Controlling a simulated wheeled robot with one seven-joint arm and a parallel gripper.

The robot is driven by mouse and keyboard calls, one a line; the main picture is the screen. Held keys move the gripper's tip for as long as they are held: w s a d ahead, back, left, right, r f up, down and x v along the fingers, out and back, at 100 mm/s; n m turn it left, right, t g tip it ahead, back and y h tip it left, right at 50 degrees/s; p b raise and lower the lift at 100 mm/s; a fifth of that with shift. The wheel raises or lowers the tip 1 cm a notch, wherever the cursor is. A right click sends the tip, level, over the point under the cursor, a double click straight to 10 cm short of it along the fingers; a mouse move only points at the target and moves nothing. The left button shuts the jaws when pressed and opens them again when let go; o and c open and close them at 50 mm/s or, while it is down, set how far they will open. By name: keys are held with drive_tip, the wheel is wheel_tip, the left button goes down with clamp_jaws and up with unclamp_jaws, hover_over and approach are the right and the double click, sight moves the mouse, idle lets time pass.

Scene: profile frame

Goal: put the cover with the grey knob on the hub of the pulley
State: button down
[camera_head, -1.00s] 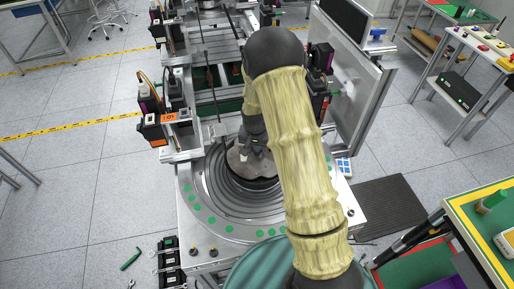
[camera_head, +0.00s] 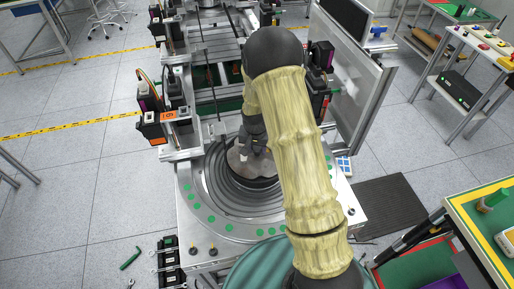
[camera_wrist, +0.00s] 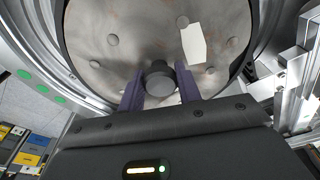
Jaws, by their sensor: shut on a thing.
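The cover (camera_wrist: 110,40) is a round, mottled grey-brown disc with a dark rim, several bolt heads and a white label. Its grey knob (camera_wrist: 161,79) sits between the two purple fingers of my gripper (camera_wrist: 160,92), which is shut on it. In the head view the cover (camera_head: 240,165) is over the middle of the pulley (camera_head: 212,205), a ringed grey wheel with green dots. My arm hides part of both. The hub is hidden under the cover, and I cannot tell whether the cover touches it.
A machine frame with orange-labelled units (camera_head: 168,115) stands behind the pulley. A tilted clear panel (camera_head: 350,85) rises at the right. A dark mat (camera_head: 390,207) lies on the floor at right. Tools (camera_head: 130,258) lie at lower left.

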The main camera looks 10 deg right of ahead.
drive_tip(key=shift+f, duration=0.15)
drive_tip(key=c, duration=0.9)
unclamp_jaws()
wheel_tip(320, 180, up, 17)
drive_tip(key=s+a+b, duration=0.1)
drive_tip(key=s+b, duration=0.1)
drive_tip(key=b, duration=0.2)
drive_tip(key=shift+s, duration=0.2)
drive_tip(key=s+f+n, duration=0.1)
drive_tip(key=s+n, duration=0.1)
drive_tip(key=s, duration=0.7)
drive_tip(key=s+d+f+n+t, duration=0.1)
drive_tip(key=s+n, duration=0.2)
drive_tip(key=s, duration=0.6)
drive_tip(key=shift+s+f+y, duration=0.2)
drive_tip(key=shift+f+y, duration=0.1)
drive_tip(key=shift+f, duration=0.1)
